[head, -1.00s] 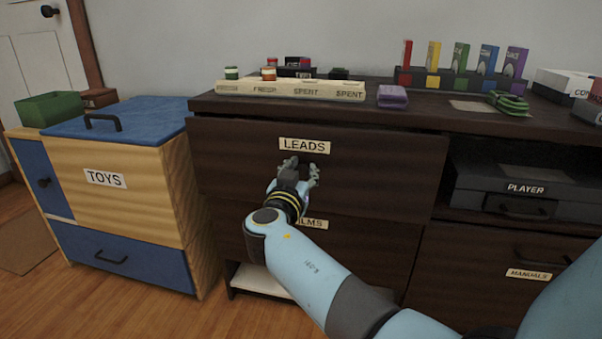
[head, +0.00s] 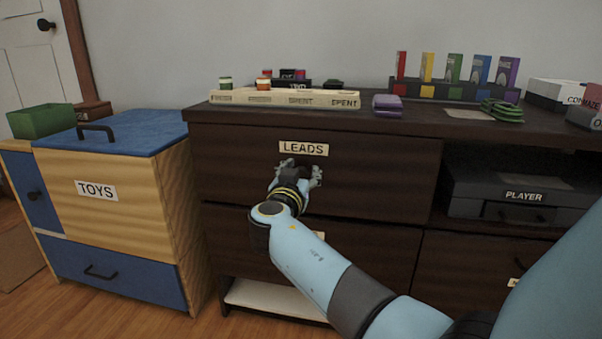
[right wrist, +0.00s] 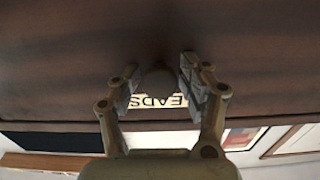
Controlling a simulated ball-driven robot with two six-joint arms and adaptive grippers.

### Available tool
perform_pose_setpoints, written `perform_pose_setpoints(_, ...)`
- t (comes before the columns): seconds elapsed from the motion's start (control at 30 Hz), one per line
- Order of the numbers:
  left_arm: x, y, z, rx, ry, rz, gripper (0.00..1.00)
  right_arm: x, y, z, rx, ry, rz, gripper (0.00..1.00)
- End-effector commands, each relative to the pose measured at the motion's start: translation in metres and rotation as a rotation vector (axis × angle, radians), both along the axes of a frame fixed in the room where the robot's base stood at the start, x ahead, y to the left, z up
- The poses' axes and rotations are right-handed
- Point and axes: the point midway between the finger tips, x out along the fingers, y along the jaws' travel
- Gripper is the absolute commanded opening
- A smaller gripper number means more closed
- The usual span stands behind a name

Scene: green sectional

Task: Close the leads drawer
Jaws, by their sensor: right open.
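The leads drawer (head: 375,180) is the dark brown upper left drawer of the long cabinet, with a cream LEADS label (head: 304,149). Its front looks close to the cabinet face; I cannot tell if a small gap remains. My right gripper (head: 300,168) is at the drawer front just below the label, fingers open and empty. In the right wrist view the open fingers (right wrist: 158,78) point at the brown front (right wrist: 60,70), with the label upside down between them. Whether they touch the front is unclear.
Below is another drawer (head: 385,265), its label mostly hidden by my arm. A wooden and blue TOYS chest (head: 110,215) stands at the left. The cabinet top (head: 420,118) holds a long cream tray, a purple block and coloured boxes. A dark PLAYER case (head: 500,190) sits at the right.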

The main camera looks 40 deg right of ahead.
Motion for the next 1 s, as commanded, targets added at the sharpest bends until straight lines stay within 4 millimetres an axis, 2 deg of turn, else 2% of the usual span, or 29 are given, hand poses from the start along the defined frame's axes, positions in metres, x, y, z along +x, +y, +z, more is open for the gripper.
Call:
perform_pose_setpoints(0.17,0.0,0.0,-0.001,0.0,0.001,0.0,0.4,-0.007,0.009,-0.001,0.002,0.001,0.001,0.53)
perform_pose_setpoints(0.53,0.0,0.0,-0.001,0.0,0.001,0.0,0.4,-0.045,0.053,-0.001,0.002,0.001,0.0,0.53)
perform_pose_setpoints(1.0,0.0,0.0,0.0,0.0,0.001,0.0,0.4,-0.048,0.057,0.0,0.0,0.0,0.0,0.53)
